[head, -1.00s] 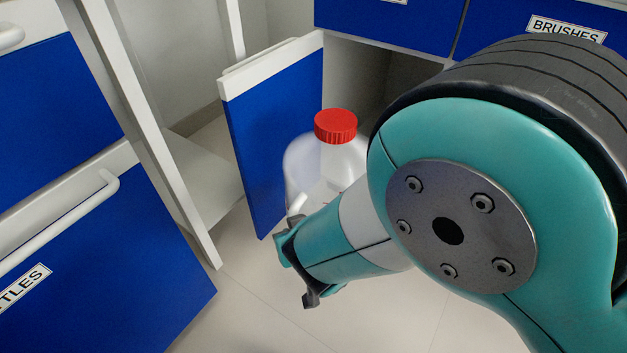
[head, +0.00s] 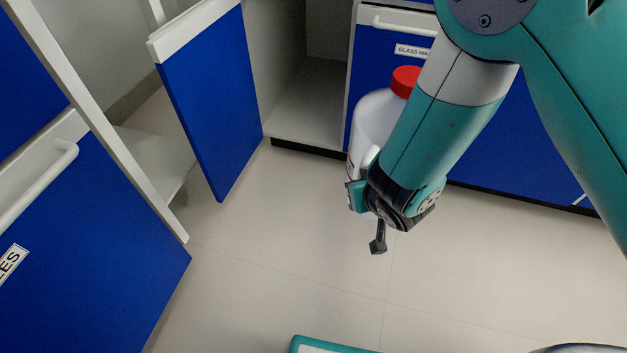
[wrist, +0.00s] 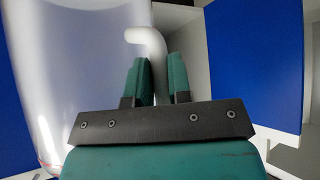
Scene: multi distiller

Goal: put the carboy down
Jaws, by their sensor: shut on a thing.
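The carboy (head: 370,122) is a translucent white jug with a red cap (head: 405,81). In the head view it hangs upright in front of the blue cabinet, partly hidden behind my arm. My gripper (head: 362,192) is at its side. In the wrist view my gripper (wrist: 156,85) has its two green fingers on either side of the pale curved handle (wrist: 150,42), shut on it. The carboy's body (wrist: 75,70) fills the left of that view. Its base is hidden in the head view, so I cannot tell its height above the floor.
An open blue door (head: 212,105) and an empty lower cabinet compartment (head: 310,105) stand at the back. A blue drawer unit (head: 90,235) is at the left. The floor (head: 290,255) in the middle is clear. A teal-edged surface (head: 330,345) shows at the bottom.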

